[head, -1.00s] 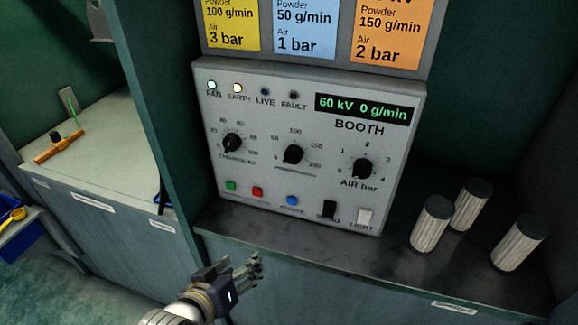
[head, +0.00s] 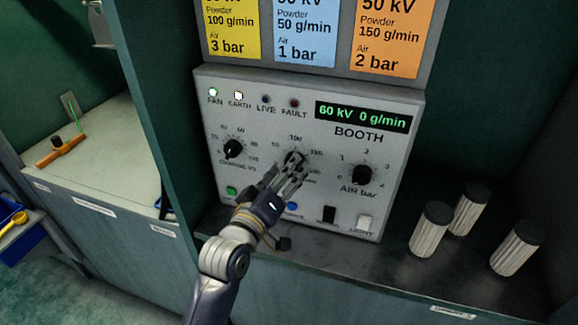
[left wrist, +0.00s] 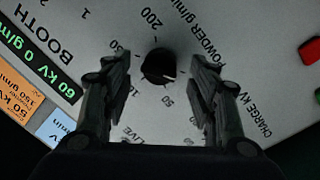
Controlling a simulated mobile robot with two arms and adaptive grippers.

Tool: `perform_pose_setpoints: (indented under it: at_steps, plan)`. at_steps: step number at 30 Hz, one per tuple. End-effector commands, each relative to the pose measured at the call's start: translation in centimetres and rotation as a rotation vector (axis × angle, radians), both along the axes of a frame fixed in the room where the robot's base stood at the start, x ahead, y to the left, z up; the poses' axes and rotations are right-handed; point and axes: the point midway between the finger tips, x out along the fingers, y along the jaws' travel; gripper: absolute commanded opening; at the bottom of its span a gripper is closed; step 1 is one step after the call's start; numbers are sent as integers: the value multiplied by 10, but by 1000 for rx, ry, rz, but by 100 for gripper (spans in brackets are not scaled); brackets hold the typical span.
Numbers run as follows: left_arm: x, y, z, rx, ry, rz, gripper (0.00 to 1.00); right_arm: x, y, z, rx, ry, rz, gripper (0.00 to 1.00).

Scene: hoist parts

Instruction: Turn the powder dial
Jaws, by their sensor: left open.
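The powder dial (head: 294,158) is a black knob in the middle of the booth's control panel (head: 262,125). In the left wrist view the dial (left wrist: 159,67) sits between my fingertips, with a pale pointer mark and a printed scale around it. My left gripper (head: 287,174) is open in front of the dial, one finger on each side; it also shows in the left wrist view (left wrist: 160,72). I cannot tell whether the fingers touch the knob. The display (head: 362,116) reads 60 kV 0 g/min. My right gripper is out of view.
The charge dial (head: 233,149) is left of the powder dial and the air dial (head: 362,174) right. A green button (head: 231,190), a blue button (head: 292,206) and black and white switches sit below. Three ribbed cylinders (head: 431,228) stand on the shelf at the right.

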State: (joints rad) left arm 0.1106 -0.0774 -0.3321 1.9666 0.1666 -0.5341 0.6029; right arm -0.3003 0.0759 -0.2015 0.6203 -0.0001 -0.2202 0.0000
Motion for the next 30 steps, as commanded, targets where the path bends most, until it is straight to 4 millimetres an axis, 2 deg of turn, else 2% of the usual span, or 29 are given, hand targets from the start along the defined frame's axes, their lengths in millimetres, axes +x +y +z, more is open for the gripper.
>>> perform_pose_setpoints:
  at_steps: [6,15,21,30]
  plan:
    - [15,-7,0,1,0,0,54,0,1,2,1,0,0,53]
    - [17,-7,0,1,0,1,54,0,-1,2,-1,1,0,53]
    - [17,-7,-1,1,0,1,10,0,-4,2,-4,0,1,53]
    - [17,-7,0,19,-5,1,10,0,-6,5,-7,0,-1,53]
